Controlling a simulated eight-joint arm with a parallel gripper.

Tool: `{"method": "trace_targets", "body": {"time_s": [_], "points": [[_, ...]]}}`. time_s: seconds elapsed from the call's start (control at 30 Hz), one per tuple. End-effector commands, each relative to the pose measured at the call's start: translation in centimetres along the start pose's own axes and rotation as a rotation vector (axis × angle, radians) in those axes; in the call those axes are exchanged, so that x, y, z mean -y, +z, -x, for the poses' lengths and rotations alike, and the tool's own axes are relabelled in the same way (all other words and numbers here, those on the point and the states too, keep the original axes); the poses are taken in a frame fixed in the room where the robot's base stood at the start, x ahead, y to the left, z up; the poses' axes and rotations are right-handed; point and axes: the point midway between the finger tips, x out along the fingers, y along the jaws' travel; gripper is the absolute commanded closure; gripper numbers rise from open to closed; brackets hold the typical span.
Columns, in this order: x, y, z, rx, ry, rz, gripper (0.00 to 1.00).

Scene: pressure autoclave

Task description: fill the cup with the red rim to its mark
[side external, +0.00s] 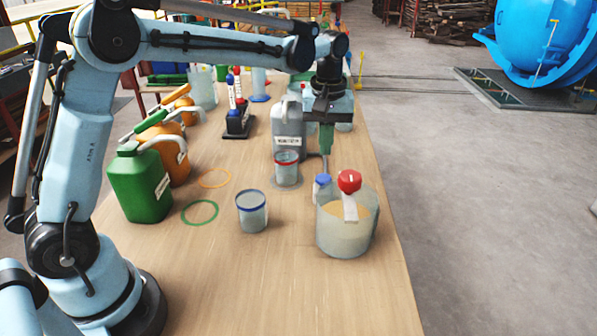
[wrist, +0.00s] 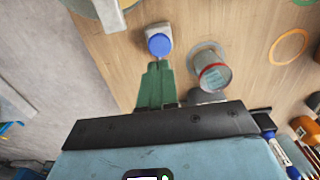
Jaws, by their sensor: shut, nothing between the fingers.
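The cup with the red rim (side external: 286,170) stands upright on the table, left of my gripper; it also shows in the wrist view (wrist: 214,77), right of the fingers. That item's blue cap (side external: 322,180) shows just below the fingers in the side view.
A large clear container (side external: 347,238) with tan contents and a red-knobbed item (side external: 349,183) stands at front right. A blue-rimmed cup (side external: 251,212) is front left of the red-rimmed one. A grey labelled canister (side external: 287,128) stands behind. Green (side external: 140,185) and orange (side external: 170,160) jugs line the left.

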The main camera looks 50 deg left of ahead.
Motion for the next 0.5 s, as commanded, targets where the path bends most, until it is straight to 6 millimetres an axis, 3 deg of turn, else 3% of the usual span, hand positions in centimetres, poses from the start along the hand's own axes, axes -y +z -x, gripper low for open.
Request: {"method": "trace_targets", "body": {"time_s": [0.23,0.5], "points": [[0.0,0.0,-4.1,0.000,0.000,0.000,1.00],[0.0,0.0,-6.1,0.000,0.001,0.000,1.00]]}}
